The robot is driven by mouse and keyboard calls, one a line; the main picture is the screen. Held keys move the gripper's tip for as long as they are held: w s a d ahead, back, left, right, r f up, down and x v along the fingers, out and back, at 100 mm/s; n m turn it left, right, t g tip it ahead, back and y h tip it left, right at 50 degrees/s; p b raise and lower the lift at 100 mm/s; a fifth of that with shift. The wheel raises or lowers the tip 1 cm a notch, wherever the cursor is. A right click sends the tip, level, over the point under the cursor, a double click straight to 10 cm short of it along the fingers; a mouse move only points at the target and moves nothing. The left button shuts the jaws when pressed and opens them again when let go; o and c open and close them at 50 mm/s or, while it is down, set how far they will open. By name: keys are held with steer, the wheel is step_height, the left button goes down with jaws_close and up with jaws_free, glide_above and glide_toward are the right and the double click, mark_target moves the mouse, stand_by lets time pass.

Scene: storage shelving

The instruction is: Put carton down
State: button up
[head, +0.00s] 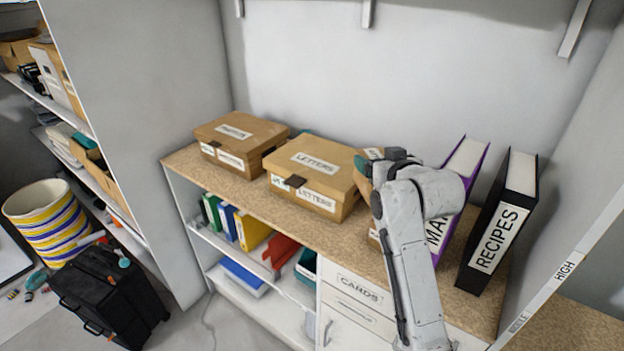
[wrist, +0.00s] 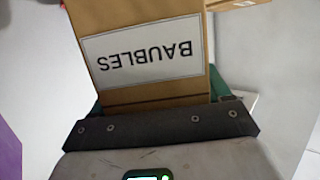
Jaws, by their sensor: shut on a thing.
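The carton is tan cardboard with a white label reading BAUBLES, upside down in the wrist view (wrist: 150,95). It fills the upper middle of that view. My gripper (wrist: 160,122) is shut on it, with green finger parts showing at its sides. In the head view my gripper (head: 388,160) is above the shelf top, right of the LETTERS box. Only tan parts of the carton (head: 364,185) show beside it; my arm hides most of the rest. I cannot tell whether the carton touches the shelf top.
The cork-coloured shelf top (head: 235,191) carries a LETTERS box (head: 325,160), another closed box (head: 240,130) on the left, a purple binder (head: 468,160) and a black RECIPES binder (head: 497,240). A wall stands behind. A striped bin (head: 50,225) and black case (head: 105,290) are at lower left.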

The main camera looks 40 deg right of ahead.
steer(key=shift+w+d+r+h, duration=0.1)
steer(key=shift+d+r+h, duration=0.2)
steer(key=shift+d+r, duration=0.45)
steer(key=shift+w+d+r+m, duration=0.1)
steer(key=shift+r+m, duration=0.05)
steer(key=shift+m, duration=0.15)
step_height(320, 180, down, 6)
steer(key=shift+w+d+r+p, duration=0.1)
steer(key=shift+d+r+p, duration=0.1)
steer(key=shift+p, duration=0.25)
steer(key=shift+a+f, duration=0.15)
steer(key=shift+f, duration=1.95)
steer(key=o, duration=1.3)
steer(key=shift+f+g, duration=0.1)
steer(key=shift+g, duration=0.2)
steer(key=shift+o, duration=0.5)
